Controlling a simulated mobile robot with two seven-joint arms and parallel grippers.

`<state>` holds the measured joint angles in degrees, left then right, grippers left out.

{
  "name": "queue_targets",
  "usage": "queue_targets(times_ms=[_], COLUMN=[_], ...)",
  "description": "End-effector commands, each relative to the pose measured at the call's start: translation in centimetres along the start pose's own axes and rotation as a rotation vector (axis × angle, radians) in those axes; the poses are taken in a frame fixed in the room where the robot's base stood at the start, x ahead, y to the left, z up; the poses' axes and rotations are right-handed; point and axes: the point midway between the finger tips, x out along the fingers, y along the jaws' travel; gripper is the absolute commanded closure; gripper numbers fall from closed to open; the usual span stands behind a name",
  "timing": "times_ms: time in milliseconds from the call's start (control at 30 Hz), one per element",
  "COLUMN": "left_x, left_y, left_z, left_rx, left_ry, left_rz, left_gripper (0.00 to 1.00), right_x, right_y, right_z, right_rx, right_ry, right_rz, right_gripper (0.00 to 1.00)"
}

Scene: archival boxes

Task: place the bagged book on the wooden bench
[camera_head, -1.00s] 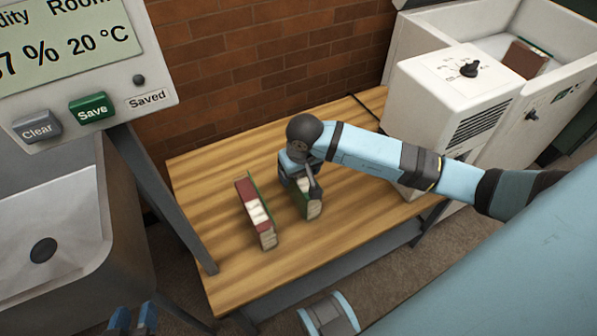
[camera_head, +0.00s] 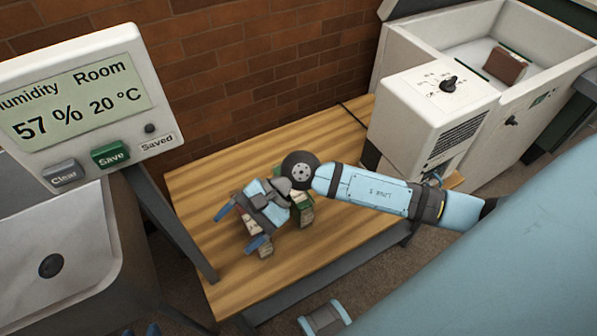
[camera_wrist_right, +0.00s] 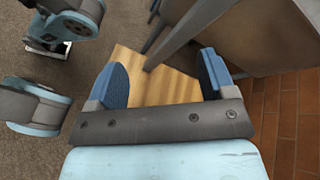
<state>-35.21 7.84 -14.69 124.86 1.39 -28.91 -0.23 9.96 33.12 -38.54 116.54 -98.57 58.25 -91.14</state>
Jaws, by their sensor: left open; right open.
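Two books stand on the wooden bench (camera_head: 205,190). The green book (camera_head: 306,213) shows beside my right gripper's wrist. A brown book (camera_head: 505,66) lies in the open white chest; I cannot tell which book is bagged. My right gripper (camera_head: 240,228) is open over the bench, its fingers pointing left. In the right wrist view its fingers (camera_wrist_right: 162,62) are apart, with only bench and a leg between them. My left gripper (camera_head: 141,331) barely shows at the bottom edge, open.
A white unit with a dial (camera_head: 432,115) stands at the bench's right end, next to the chest (camera_head: 400,45). A brick wall (camera_head: 250,60) runs behind. The bench's back left is clear.

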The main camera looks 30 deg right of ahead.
Motion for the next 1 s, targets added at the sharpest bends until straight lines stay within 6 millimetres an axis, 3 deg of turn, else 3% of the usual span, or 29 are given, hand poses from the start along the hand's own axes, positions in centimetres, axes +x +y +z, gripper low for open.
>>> queue_targets(times_ms=[33,100,233,367,467,567,600,800,900,1000], left_x=[0.0,0.0,0.0,0.0,-0.1,-0.1,-0.1,-0.1,-0.1,-0.1], left_y=[0.0,0.0,0.0,0.1,0.1,0.1,0.1,0.1,0.1,0.1], left_z=[0.0,-0.1,-0.1,-0.2,-0.2,-0.3,-0.3,-0.3,-0.3,-0.3], left_rx=[0.000,0.000,0.000,0.000,0.000,0.000,0.000,0.000,0.000,0.000], left_ry=[0.001,0.001,0.002,0.004,0.005,0.006,0.006,0.006,0.006,0.006], left_rz=[0.000,0.000,0.000,0.001,0.001,0.001,0.002,0.002,0.002,0.002], left_gripper=[0.57,0.57,0.57,0.57,0.57,0.57,0.57,0.57,0.57,0.57], right_x=[0.7,0.6,-1.4,-4.1,-5.8,-6.4,-6.4,-5.0,-4.5,-4.3], right_y=[-0.5,-1.8,-4.0,-4.4,-2.6,0.9,2.6,10.1,12.0,12.7], right_z=[2.1,4.3,5.7,3.6,0.5,-2.8,-3.9,-6.4,-6.6,-6.6], right_rx=[0.186,0.474,1.048,1.641,2.098,2.529,-2.380,-1.764,-1.618,-1.565], right_ry=[-0.123,-0.303,-0.652,-1.026,-1.337,-1.669,1.598,1.296,1.223,1.197], right_rz=[-0.108,-0.251,-0.470,-0.633,-0.726,-0.790,0.718,0.461,0.406,0.386], right_gripper=[0.24,0.24,0.24,0.24,0.24,0.24,0.24,0.24,0.24,0.24])
